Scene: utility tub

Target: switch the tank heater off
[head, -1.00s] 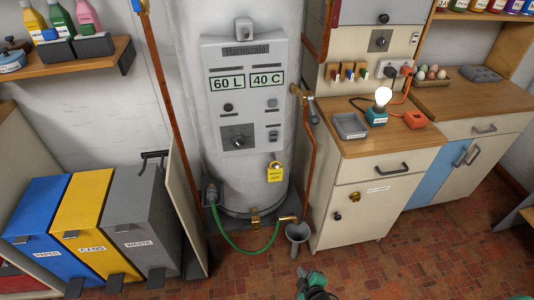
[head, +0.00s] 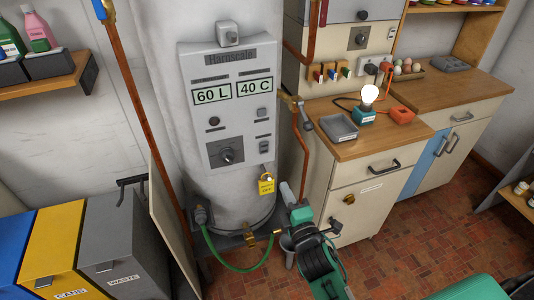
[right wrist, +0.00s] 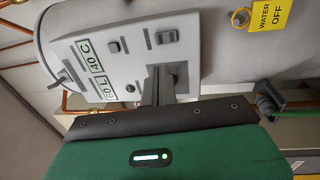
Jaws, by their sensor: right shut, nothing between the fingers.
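The tank heater (head: 235,190) is a white upright cylinder with a grey control panel (head: 190,148) showing 60 L and 40 C. My right gripper (head: 287,188) is low and right of the panel, beside the tank's lower part. In the right wrist view its fingers (right wrist: 158,85) are shut and empty, in front of the sideways-looking panel (right wrist: 95,75); they cover part of it. My left gripper is not in view.
A yellow tag (head: 266,185) hangs on the tank below the panel. A copper pipe (head: 303,150) and lever tap stand right of the tank. A green hose (head: 225,262) runs along its base. A cabinet (head: 360,200) stands right, grey and yellow bins left.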

